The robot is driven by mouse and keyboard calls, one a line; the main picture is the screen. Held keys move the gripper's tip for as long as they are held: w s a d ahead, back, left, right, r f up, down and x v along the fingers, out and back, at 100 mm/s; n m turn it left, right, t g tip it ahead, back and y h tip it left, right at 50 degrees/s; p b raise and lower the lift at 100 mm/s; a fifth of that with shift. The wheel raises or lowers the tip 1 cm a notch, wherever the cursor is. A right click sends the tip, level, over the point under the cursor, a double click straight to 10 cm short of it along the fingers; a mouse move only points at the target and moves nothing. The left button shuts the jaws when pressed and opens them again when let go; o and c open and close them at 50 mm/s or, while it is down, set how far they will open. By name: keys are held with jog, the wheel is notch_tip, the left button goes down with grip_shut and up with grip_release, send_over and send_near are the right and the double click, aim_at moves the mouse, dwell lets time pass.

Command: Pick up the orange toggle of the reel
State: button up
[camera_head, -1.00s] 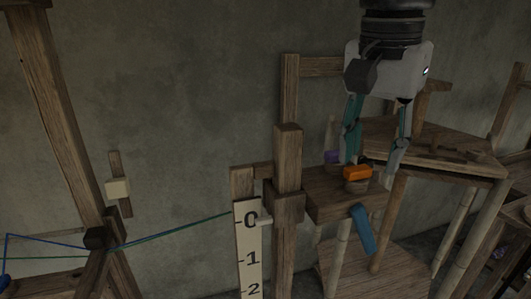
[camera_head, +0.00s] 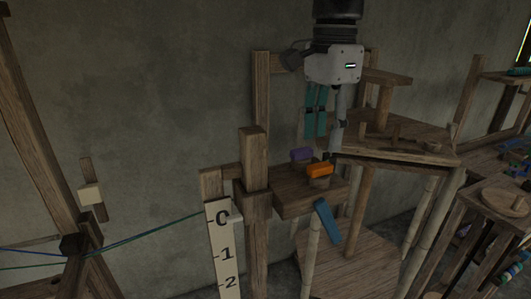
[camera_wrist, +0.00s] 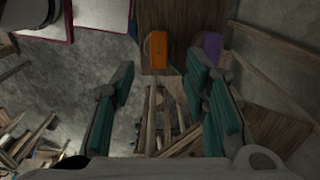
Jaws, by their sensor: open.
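The orange toggle (camera_head: 319,171) sits on top of a short round wooden post on a small wooden block (camera_head: 290,201). My gripper (camera_head: 326,148) is above and just behind it, pointing down and apart from it. In the wrist view the orange toggle (camera_wrist: 157,50) lies beyond the fingertips, between their lines, and my gripper (camera_wrist: 158,75) is open and empty. A purple toggle (camera_head: 302,154) stands behind and left of the orange one, and it also shows in the wrist view (camera_wrist: 212,48).
A blue lever (camera_head: 328,222) hangs from the block's front. A wooden post (camera_head: 253,165) and a numbered scale board (camera_head: 224,250) stand to the left. A wooden table (camera_head: 400,140) with small parts is behind right.

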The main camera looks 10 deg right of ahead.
aim_at(320, 165)
jog(key=shift+s+f+p, duration=0.1)
jog(key=shift+f+p, duration=0.35)
jog(key=shift+f, duration=2.4)
jog(key=c, duration=0.9)
